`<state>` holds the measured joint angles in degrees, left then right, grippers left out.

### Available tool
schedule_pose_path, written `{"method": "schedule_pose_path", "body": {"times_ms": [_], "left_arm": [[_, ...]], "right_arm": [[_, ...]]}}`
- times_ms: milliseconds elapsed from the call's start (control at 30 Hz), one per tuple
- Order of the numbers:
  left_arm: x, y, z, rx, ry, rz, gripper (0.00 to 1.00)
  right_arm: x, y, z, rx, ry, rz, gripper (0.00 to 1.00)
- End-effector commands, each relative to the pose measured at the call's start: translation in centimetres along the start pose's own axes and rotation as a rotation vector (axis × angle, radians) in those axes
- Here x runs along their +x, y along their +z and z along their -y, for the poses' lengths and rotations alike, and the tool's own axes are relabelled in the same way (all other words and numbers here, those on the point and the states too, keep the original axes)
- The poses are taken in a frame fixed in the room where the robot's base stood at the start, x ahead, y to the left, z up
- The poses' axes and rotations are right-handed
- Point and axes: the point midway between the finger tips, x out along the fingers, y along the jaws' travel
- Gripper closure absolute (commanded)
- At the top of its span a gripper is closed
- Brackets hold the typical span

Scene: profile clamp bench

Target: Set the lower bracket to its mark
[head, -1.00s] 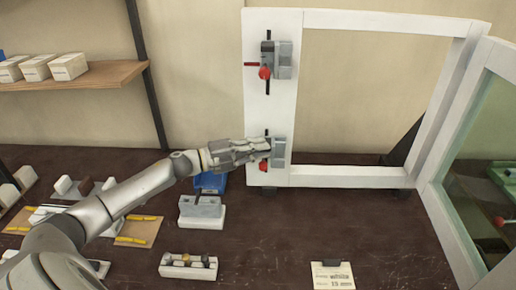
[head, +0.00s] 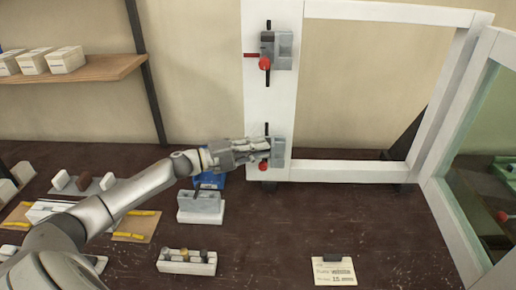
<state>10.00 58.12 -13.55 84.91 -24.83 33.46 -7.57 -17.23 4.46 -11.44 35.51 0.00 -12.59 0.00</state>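The lower bracket (head: 279,155) is a grey block with a red knob (head: 264,167). It sits on a black slot line low on the white upright (head: 257,105) of the frame. My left gripper (head: 265,149) reaches it from the left. Its fingers look closed on the bracket's left part, just above the red knob, and hide some of it. I cannot make out a mark near the lower bracket. The upper bracket (head: 282,50), also grey, sits higher on the same upright with a red knob and a red pointer on its left. My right gripper is not in view.
A grey block on a white base (head: 201,215) and a blue object (head: 211,180) stand below my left gripper. A white holder (head: 186,267) and a card (head: 333,271) lie in front. A glass-panelled frame (head: 470,150) stands at right. The table's centre is clear.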

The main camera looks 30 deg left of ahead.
Motion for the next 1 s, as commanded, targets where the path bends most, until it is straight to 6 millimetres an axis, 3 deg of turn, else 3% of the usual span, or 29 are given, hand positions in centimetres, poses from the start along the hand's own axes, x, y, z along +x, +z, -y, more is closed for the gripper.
{"method": "schedule_pose_path", "body": {"times_ms": [133,533,1000], "left_arm": [[0.0,0.0,0.1,0.0,-0.001,0.0,0.66],[-0.5,0.0,0.0,-0.001,0.0,0.001,0.66],[-6.4,0.0,-0.2,-0.002,0.004,0.001,0.66]], "right_arm": [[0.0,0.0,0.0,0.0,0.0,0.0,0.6],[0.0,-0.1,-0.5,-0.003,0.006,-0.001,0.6],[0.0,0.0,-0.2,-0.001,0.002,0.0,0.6]]}}
